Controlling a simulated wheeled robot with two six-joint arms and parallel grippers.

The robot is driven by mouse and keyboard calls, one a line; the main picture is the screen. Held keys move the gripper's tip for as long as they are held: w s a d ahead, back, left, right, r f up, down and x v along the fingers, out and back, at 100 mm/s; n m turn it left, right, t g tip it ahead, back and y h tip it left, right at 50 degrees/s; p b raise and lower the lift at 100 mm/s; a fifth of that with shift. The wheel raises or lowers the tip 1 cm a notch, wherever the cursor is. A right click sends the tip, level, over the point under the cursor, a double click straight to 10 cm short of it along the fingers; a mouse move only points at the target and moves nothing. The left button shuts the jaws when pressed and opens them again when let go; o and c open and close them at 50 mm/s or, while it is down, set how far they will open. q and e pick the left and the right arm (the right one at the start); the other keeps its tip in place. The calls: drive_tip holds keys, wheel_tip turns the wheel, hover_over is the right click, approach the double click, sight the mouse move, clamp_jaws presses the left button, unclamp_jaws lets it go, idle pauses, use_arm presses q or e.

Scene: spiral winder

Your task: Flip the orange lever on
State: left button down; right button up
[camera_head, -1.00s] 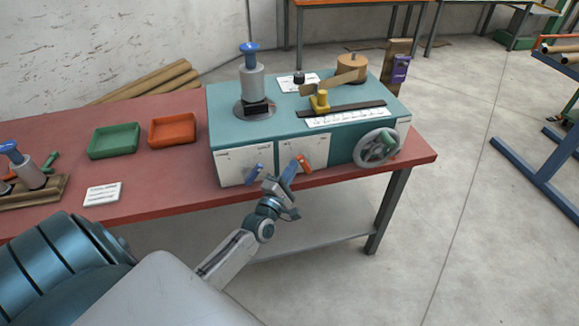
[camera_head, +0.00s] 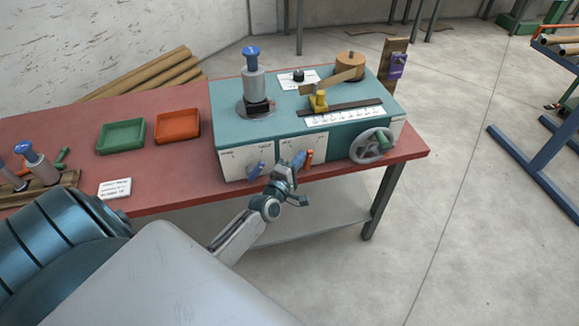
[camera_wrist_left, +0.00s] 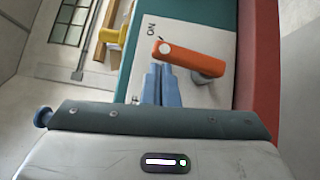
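The orange lever (camera_head: 309,157) is on the front white panel of the teal winder box (camera_head: 228,131). In the left wrist view the lever (camera_wrist_left: 190,53) lies across the panel, its free end near an "ON" mark and its base at the right. My left gripper (camera_head: 296,160) is at the panel, just left of the lever. Its two blue fingers (camera_wrist_left: 161,82) are together with nothing seen between them. Their tips are beside the lever's free end; I cannot tell if they touch it. My right gripper is not in view.
A blue lever (camera_head: 256,169) sits left on the same front. A handwheel (camera_head: 373,146) is at the right. A green tray (camera_head: 121,137) and an orange tray (camera_head: 177,127) stand on the red table (camera_head: 175,175). Open floor lies to the right.

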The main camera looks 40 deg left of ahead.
sight(311, 153)
use_arm(q)
drive_tip(key=shift+w+d+r, duration=0.25)
drive_tip(key=shift+w+d, duration=0.25)
drive_tip(key=shift+w, duration=0.05)
drive_tip(key=shift+w+d+r, duration=0.2)
drive_tip(key=shift+w+d, duration=0.25)
drive_tip(key=shift+w, duration=0.1)
drive_tip(key=shift+w+d, duration=0.1)
